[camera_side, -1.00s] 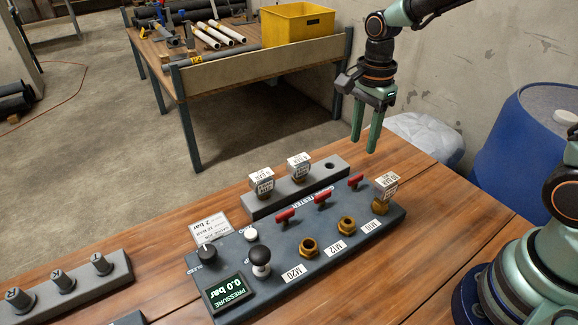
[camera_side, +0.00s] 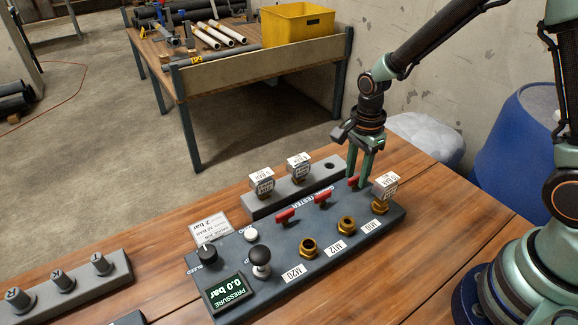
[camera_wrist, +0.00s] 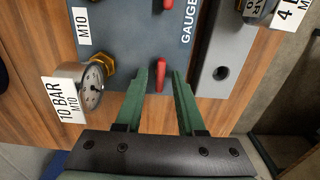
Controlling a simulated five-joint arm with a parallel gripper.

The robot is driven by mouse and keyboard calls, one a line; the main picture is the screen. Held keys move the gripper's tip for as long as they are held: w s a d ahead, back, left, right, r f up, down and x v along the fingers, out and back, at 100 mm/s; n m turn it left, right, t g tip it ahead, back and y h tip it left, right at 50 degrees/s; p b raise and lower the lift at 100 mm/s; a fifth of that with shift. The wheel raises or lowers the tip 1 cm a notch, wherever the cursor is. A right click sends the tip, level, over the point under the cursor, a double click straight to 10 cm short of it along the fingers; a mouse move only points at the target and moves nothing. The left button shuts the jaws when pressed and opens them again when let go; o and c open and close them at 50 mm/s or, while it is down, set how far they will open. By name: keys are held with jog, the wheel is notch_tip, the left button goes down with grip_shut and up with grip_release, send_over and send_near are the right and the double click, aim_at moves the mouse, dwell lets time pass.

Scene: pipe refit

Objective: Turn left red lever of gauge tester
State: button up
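The dark grey gauge tester (camera_side: 222,258) lies on the wooden table with three red levers in a row. In the side view the left one (camera_side: 285,215) and the middle one (camera_side: 322,198) are clear of my gripper. The right one (camera_side: 353,182), near the M10 port, is partly hidden by my gripper (camera_side: 358,182). In the wrist view my gripper (camera_wrist: 169,72) points down with its fingers apart.
A 10 bar gauge (camera_side: 385,185) stands on the M10 port close to my fingers; it also shows in the wrist view (camera_wrist: 91,88). Behind the tester, a grey rack (camera_side: 290,195) holds two gauges and has an empty hole. A black-knobbed pump (camera_side: 260,258) stands at the front.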

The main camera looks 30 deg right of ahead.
grip_shut()
jog(key=shift+n, duration=0.4)
jog(key=n, duration=0.6)
jog(key=shift+n, duration=0.3)
jog(key=n, duration=1)
jog(key=shift+n, duration=0.4)
